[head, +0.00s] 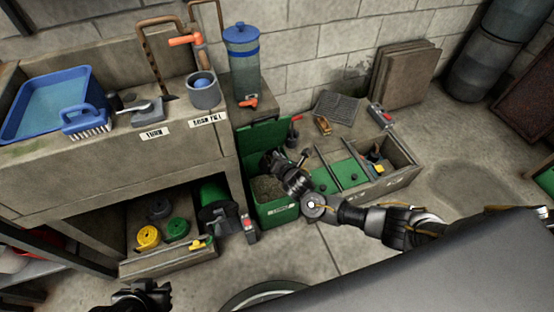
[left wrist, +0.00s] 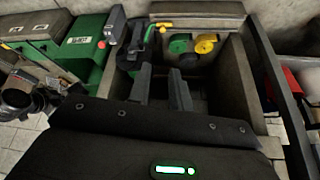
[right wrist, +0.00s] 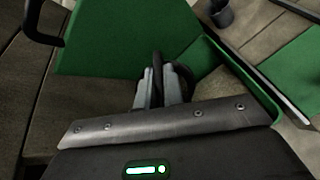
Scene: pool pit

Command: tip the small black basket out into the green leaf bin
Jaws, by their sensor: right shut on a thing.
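The green leaf bin (head: 283,214) stands on the floor with its lid (head: 262,140) raised; greyish-brown matter shows inside. My right gripper (head: 274,166) is over the bin's opening. In the right wrist view its fingers (right wrist: 163,88) are shut on a dark curved piece of the small black basket (right wrist: 184,76). Most of the basket is hidden, so its tilt and contents cannot be told. My left gripper (head: 140,292) is low at the left, away from the bin. In the left wrist view its fingers (left wrist: 161,92) are apart and empty.
A stone sink bench (head: 110,165) stands at the left, with a shelf of green and yellow coils (head: 148,237) below. A blue-lidded dispenser (head: 242,60) stands behind the bin. A divided crate (head: 400,180) lies close on the bin's right.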

